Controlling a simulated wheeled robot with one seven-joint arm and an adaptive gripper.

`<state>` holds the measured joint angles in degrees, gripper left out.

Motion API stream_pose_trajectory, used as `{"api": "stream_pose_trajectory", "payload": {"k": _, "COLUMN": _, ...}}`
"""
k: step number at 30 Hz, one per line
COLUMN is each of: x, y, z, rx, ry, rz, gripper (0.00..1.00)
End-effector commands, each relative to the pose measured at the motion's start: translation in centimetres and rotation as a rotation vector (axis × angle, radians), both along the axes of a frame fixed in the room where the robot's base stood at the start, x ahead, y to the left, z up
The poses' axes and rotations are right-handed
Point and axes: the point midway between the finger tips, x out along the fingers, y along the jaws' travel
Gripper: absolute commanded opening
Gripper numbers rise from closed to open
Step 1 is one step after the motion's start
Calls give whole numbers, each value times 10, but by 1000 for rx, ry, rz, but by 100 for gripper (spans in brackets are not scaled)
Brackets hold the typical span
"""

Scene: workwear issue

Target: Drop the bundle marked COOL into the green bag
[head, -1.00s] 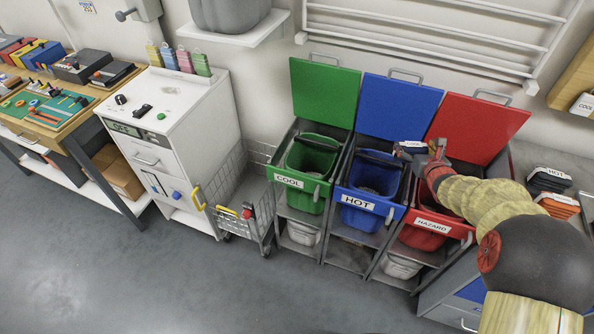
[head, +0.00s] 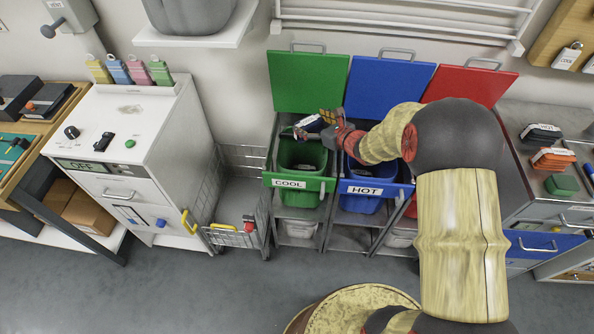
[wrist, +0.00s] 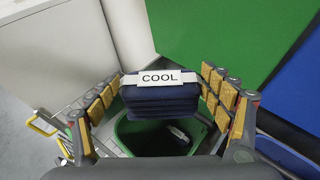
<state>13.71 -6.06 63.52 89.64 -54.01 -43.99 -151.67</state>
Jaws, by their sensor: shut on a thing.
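My gripper (wrist: 162,97) is shut on the dark blue folded bundle (wrist: 160,102), whose white band reads COOL in the wrist view. In the head view the bundle (head: 311,123) is held above the green bag (head: 302,163). The green bag (wrist: 136,131) shows below the bundle in the wrist view, apart from it and partly hidden by it. A small pale item (wrist: 180,133) lies inside the bag; I cannot tell what it is. The bag hangs in the bin frame labelled COOL (head: 290,183), with its green lid (head: 309,82) raised.
The blue bag labelled HOT (head: 362,202) stands right beside it, with its blue lid (head: 390,88) raised. My arm partly hides the red bin. A wire cart (head: 238,215) stands left of the bins. Folded bundles (head: 551,159) lie on the right counter.

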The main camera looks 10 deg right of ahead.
Motion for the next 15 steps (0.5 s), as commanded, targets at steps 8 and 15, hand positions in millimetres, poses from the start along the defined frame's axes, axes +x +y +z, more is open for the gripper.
{"api": "stream_pose_trajectory", "payload": {"k": 8, "x": 0, "y": 0, "z": -15, "rx": 2, "ry": 2, "rz": 4, "gripper": 50}}
{"api": "stream_pose_trajectory", "payload": {"k": 15, "x": 0, "y": 0, "z": -42, "rx": 1, "ry": 2, "rz": 4, "gripper": 50}}
